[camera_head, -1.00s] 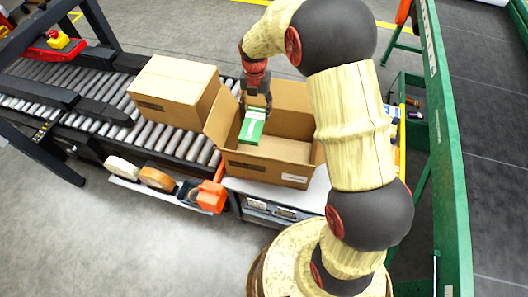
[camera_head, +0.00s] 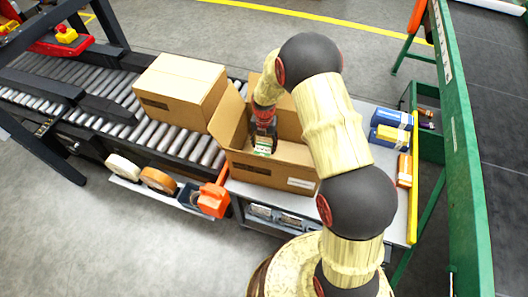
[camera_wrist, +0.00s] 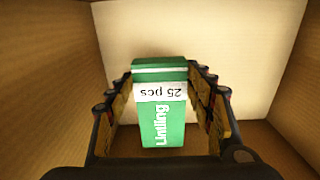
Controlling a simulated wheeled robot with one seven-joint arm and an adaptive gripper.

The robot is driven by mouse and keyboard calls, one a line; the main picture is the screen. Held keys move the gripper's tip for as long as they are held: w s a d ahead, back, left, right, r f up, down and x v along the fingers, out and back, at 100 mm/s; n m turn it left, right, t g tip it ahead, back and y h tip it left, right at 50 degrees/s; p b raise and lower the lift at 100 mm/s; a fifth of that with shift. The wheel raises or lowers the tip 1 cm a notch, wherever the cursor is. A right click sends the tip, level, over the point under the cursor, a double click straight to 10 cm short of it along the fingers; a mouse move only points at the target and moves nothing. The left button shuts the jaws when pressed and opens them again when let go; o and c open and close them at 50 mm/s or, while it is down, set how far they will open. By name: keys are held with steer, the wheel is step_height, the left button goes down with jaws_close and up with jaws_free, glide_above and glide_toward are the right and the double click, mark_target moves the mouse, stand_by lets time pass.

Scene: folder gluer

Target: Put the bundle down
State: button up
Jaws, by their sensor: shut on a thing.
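The bundle (camera_wrist: 161,112) is a green pack with a white band reading "25 pcs". My gripper (camera_wrist: 160,100) is shut on it, one finger row along each side, in the wrist view. In the head view my gripper (camera_head: 264,140) reaches down inside the open cardboard box (camera_head: 243,170), and only the top of the bundle (camera_head: 263,149) shows there. I cannot tell whether the bundle touches the floor.
A closed carton (camera_head: 180,85) stands on the roller conveyor (camera_head: 125,115) left of the open box. Blue packs (camera_head: 391,130) and an orange item (camera_head: 404,170) lie on the table at right. A green frame (camera_head: 465,150) bounds the right side. Tape rolls (camera_head: 158,180) sit in front.

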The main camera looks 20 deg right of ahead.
mark_target(264, 150)
steer(key=shift+f+b, duration=0.6)
steer(key=shift+f, duration=1.55)
steer(key=shift+f, duration=0.1)
steer(key=o, duration=1.3)
